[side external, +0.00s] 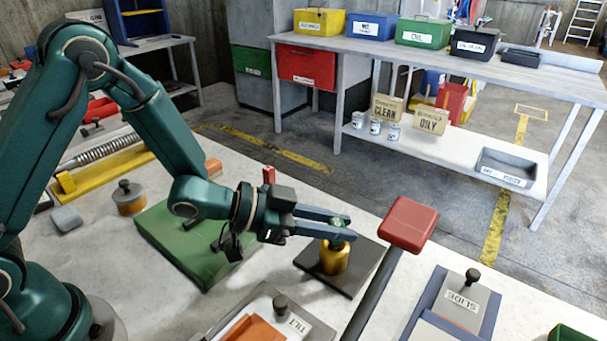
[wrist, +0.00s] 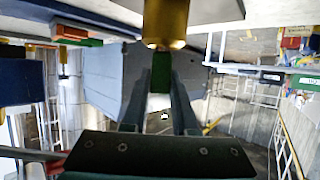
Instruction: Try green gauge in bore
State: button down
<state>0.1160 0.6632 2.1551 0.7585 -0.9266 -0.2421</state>
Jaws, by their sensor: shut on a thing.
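My gripper (side external: 346,227) reaches in from the left, its two blue-grey fingers level and shut on the green gauge (side external: 338,220). Only a little green shows between the fingertips in the side view. In the wrist view the gauge (wrist: 161,74) is a dark green piece between the fingers (wrist: 161,66). The brass bore piece (side external: 334,259) stands upright on a dark square plate (side external: 312,262), just under the fingertips. In the wrist view the brass piece (wrist: 165,22) is at the top centre, close beyond the gauge. The bore's opening is hidden, so I cannot tell whether the gauge touches it.
A red-headed lever (side external: 408,224) rises close to the right of the fingertips. A green block (side external: 185,245) lies below my wrist. A TILT fixture (side external: 290,320) and a SLIDE fixture (side external: 466,300) stand at the front. Bins line the back bench (side external: 470,68).

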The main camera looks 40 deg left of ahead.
jog(key=shift+r, duration=0.8)
jog(key=shift+r, duration=0.25)
jog(key=shift+r, duration=1.4)
jog(key=shift+r, duration=1.05)
